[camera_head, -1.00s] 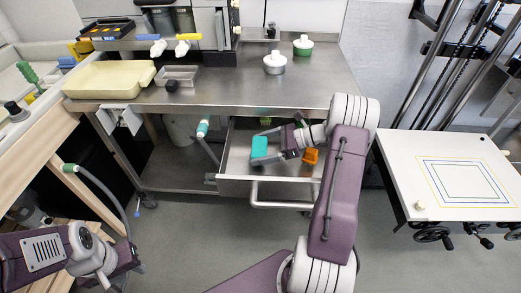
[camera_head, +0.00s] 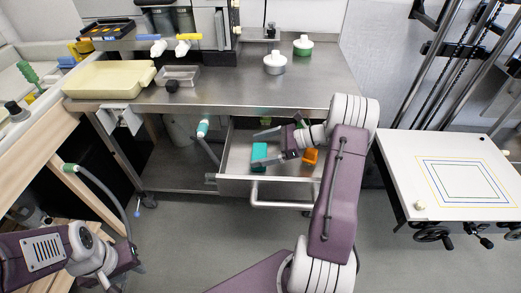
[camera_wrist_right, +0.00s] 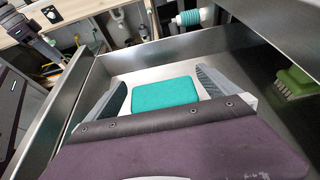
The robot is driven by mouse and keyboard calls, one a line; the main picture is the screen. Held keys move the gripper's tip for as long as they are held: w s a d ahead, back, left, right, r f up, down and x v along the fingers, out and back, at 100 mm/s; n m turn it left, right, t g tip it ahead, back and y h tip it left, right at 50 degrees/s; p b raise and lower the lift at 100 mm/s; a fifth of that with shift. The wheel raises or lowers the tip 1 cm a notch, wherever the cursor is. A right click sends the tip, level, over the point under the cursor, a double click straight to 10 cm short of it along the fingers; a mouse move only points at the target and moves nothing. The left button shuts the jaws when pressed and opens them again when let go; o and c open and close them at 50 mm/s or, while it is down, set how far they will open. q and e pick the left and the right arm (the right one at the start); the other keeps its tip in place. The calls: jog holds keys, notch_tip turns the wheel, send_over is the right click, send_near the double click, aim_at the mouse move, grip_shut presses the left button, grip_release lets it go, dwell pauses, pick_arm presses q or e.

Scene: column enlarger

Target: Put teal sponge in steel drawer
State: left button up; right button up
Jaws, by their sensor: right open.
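The teal sponge (camera_head: 259,153) lies inside the open steel drawer (camera_head: 232,186), near its left side. It also shows in the right wrist view (camera_wrist_right: 166,94), flat on the drawer floor between my spread fingers. My right gripper (camera_head: 262,147) is open over the drawer, one finger on each side of the sponge, with gaps visible between them in the right wrist view (camera_wrist_right: 163,80). My left gripper (camera_head: 128,262) is low at the left, away from the drawer; its fingers are not clear.
An orange object (camera_head: 310,157) lies in the drawer to the right. A green brush (camera_wrist_right: 295,82) shows in the right wrist view. The steel bench top (camera_head: 225,92) above carries a cream tray (camera_head: 110,79) and several other items. A white board (camera_head: 455,150) stands at the right.

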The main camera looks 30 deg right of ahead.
jog(key=p+v, duration=0.2)
jog(key=v, duration=1)
jog(key=shift+r, duration=0.2)
jog(key=shift+r, duration=0.1)
